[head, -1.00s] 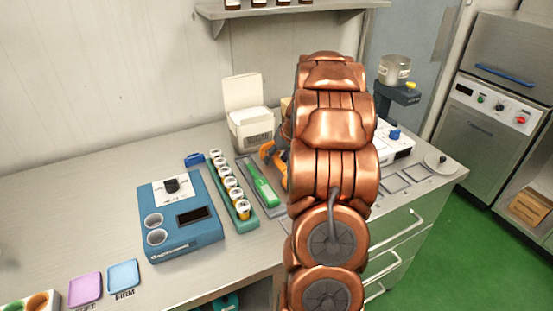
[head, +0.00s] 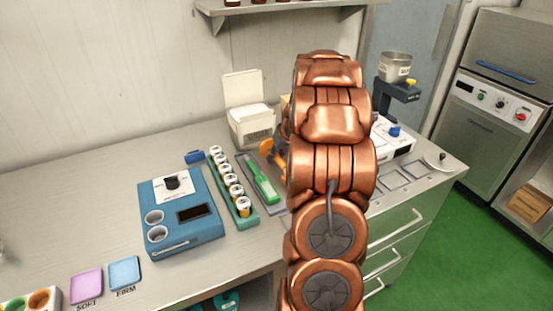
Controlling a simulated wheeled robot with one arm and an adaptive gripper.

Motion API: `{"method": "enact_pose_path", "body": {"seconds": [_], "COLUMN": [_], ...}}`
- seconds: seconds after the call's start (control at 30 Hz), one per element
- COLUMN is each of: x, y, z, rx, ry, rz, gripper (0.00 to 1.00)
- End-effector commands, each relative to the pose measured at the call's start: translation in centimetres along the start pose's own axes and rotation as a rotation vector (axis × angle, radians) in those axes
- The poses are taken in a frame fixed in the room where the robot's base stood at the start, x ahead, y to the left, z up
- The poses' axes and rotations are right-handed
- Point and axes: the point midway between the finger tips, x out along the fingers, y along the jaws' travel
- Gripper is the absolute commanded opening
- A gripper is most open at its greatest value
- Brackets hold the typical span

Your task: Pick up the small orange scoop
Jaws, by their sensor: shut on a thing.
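A small orange piece (head: 272,153) shows just left of my copper arm, between the white open box and the green-handled tool. It is partly covered by the arm, and I cannot tell how much of it is the orange scoop. My arm stands upright in the middle of the head view and hides what is behind it. My gripper is hidden behind the arm, so its fingers and anything between them do not show.
A green-handled tool (head: 264,187) lies on a grey tray beside a green rack (head: 248,219) of several small jars. A blue machine (head: 180,237) stands to the left. An open white box (head: 247,88) stands behind.

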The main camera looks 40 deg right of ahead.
Motion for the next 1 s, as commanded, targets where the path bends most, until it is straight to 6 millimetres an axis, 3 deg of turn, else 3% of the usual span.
{"method": "enact_pose_path", "body": {"seconds": [0.43, 0.8, 1.0], "x": [-0.8, -6.5, -8.4], "y": [-0.1, -1.3, -1.8], "z": [-0.4, -2.8, -3.6], "rx": [-0.002, -0.003, -0.002], "ry": [0.004, 0.006, 0.002], "rz": [0.002, 0.003, 0.001], "gripper": [0.0, 0.0, 0.0]}}
